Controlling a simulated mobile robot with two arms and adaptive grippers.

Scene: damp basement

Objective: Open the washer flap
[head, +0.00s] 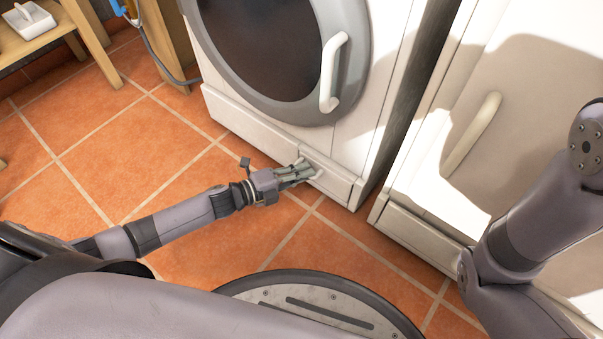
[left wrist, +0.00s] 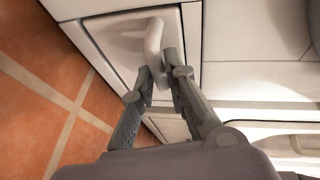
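The washer (head: 357,125) is white, with a round grey-rimmed door, at the top middle of the head view. The washer flap (head: 341,186) is a small white panel low at the washer's right front corner. It looks flush with the base. In the left wrist view the flap (left wrist: 120,36) bears a small white handle (left wrist: 154,36). My left gripper (head: 300,174) is at this handle. In the wrist view its two fingers (left wrist: 157,62) are closed in on either side of the handle, and their tips appear to touch it. My right gripper is out of view.
The large washer door handle (head: 329,75) is above the flap. A white appliance with its own handle (head: 472,133) stands to the right, across a narrow dark gap. A wooden shelf (head: 45,40) is at the top left. The tiled floor (head: 130,150) at left is clear.

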